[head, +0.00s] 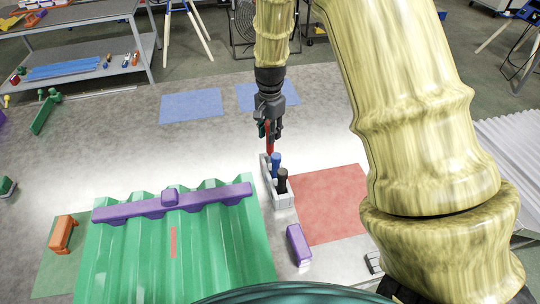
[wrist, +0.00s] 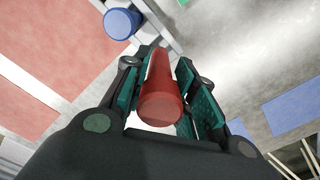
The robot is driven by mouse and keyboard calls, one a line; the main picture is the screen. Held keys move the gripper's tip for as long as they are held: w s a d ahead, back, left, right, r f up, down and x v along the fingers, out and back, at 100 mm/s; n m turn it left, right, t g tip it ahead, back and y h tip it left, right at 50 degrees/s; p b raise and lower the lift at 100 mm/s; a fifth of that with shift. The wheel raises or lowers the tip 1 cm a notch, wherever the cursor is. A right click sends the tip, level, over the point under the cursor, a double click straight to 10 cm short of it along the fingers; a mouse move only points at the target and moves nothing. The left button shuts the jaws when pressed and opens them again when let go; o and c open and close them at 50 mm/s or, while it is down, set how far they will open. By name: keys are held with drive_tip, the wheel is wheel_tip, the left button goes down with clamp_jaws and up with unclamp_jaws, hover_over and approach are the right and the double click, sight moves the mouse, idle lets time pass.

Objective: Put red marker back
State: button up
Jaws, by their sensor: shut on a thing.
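My gripper (head: 269,127) is shut on the red marker (head: 269,143), which hangs upright from the fingers. In the wrist view the red marker (wrist: 162,90) sits between the teal finger pads of my gripper (wrist: 160,88). A light grey marker holder (head: 282,197) stands below on the table with a blue marker (head: 276,161) and a black marker (head: 282,182) upright in it. The red marker's lower end is at the holder's far end; I cannot tell whether it is inside a slot. The blue marker (wrist: 121,22) and part of the holder (wrist: 158,18) show in the wrist view.
A green corrugated sheet (head: 190,245) with a purple bar (head: 215,196) across it lies left of the holder. A purple block (head: 298,244) lies in front, and a red mat (head: 330,205) lies to the right. Blue mats (head: 192,105) lie behind. The table's left middle is mostly clear.

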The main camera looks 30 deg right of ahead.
sight(270, 149)
wheel_tip(270, 149, down, 3)
drive_tip(key=shift+w+d+f+p, duration=0.1)
drive_tip(key=shift+f+p, duration=0.05)
drive_tip(key=shift+p, duration=0.25)
drive_tip(key=shift+f+p, duration=0.7)
drive_tip(key=shift+f, duration=1.65)
drive_tip(key=shift+f, duration=0.1)
drive_tip(key=o, duration=1)
drive_tip(key=shift+r+b, duration=1.95)
drive_tip(key=shift+r, duration=4.2)
